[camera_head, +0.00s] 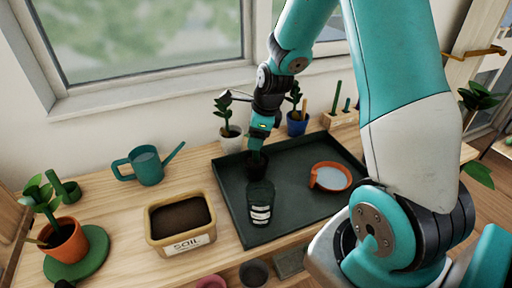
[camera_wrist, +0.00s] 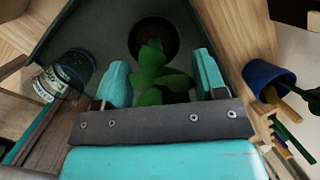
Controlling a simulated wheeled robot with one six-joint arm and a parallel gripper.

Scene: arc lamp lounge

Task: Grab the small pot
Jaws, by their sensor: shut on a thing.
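The small pot (camera_head: 257,166) is dark and sits at my gripper's tip, over the back left part of the dark tray (camera_head: 299,168). In the wrist view the dark round pot (camera_wrist: 140,38) shows with a green leafy plant (camera_wrist: 152,72) in front of it. My gripper (camera_head: 258,150) points down, and its two teal fingers (camera_wrist: 158,68) stand on either side of the plant. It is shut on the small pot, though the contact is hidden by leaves. I cannot tell whether the pot touches the tray.
A dark labelled jar (camera_head: 260,204) stands close in front. A white pot (camera_head: 230,138) and a blue pot (camera_head: 297,123) are behind. An orange dish (camera_head: 331,177) lies right on the tray. A soil bin (camera_head: 180,219), teal watering can (camera_head: 146,166) and orange potted plant (camera_head: 65,244) stand left.

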